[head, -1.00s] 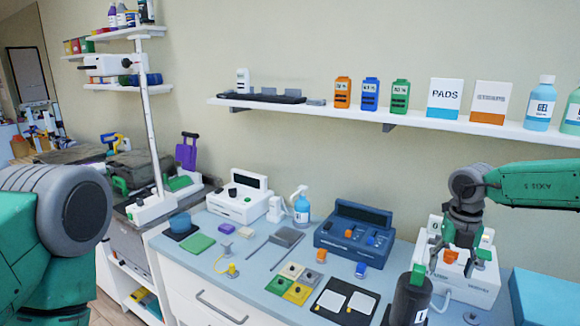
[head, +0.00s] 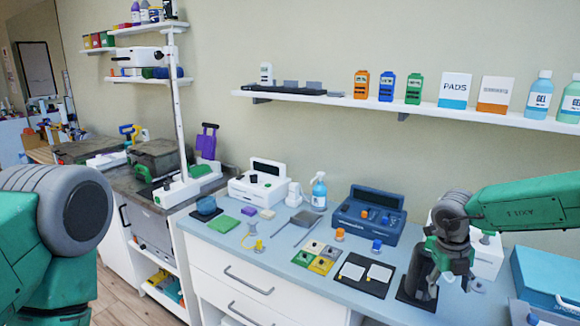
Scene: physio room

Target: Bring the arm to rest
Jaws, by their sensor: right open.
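My right arm (head: 530,203) comes in from the right edge, above the right part of the counter. My right gripper (head: 452,280) points down at its end, open, with nothing visible between the fingers. It overlaps a black cylinder on a dark base (head: 418,276) and the front of a white device (head: 486,258); whether it touches either I cannot tell. A large green and grey part of my left arm (head: 70,225) fills the left edge, and my left gripper is out of view.
The blue counter (head: 225,236) holds a dark blue console (head: 368,212), a white unit (head: 258,188), a spray bottle (head: 319,192) and a black tray with two white pads (head: 364,274). A blue box (head: 548,276) stands at the right. A wall shelf (head: 440,111) runs above.

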